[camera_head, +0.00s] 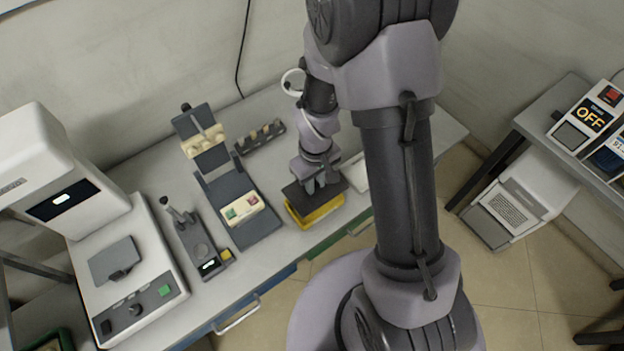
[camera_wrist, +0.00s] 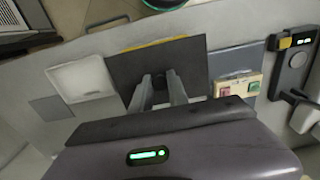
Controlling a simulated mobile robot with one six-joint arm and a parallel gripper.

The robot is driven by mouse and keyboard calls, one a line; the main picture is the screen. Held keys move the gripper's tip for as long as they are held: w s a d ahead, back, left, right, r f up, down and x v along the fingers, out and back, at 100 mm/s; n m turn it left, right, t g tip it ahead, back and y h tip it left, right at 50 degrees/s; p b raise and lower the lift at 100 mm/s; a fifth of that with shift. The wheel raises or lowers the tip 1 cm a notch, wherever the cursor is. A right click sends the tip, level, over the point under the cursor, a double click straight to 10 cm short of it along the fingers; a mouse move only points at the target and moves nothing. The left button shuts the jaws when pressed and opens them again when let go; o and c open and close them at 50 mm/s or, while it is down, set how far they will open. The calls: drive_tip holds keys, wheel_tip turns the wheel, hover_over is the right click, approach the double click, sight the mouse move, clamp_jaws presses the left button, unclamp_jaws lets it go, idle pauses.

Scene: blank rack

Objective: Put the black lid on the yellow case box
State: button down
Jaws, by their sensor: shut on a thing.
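The black lid (camera_head: 300,193) is a flat dark plate in my gripper (camera_head: 318,184). In the wrist view the lid (camera_wrist: 190,60) spreads out beyond the fingers (camera_wrist: 160,88), which are shut on a small dark knob at its middle. The yellow case box (camera_head: 316,214) is below the lid near the table's front edge. Only its yellow front part shows in the head view, and a thin yellow rim (camera_wrist: 152,43) shows past the lid in the wrist view. The lid covers most of the box. I cannot tell whether the lid touches the box or hovers just above it.
A white tray (camera_head: 356,172) lies just right of the box. A dark fixture (camera_head: 262,226) with green and red buttons stands to the left, with a dark rack (camera_head: 260,137) behind. A small black device (camera_head: 197,243) and a large white machine (camera_head: 130,280) are farther left.

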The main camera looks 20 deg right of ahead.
drive_tip(key=shift+w+d, duration=0.15)
drive_tip(key=shift+w, duration=0.25)
wheel_tip(320, 180, down, 6)
drive_tip(key=b, duration=0.5)
drive_tip(key=shift+f+b, duration=0.15)
drive_tip(key=shift+b, duration=0.4)
idle(1.2)
drive_tip(key=shift+f+b, duration=0.3)
drive_tip(key=shift+f+b, duration=0.3)
drive_tip(key=c, duration=1.2)
unclamp_jaws()
drive_tip(key=shift+r, duration=0.1)
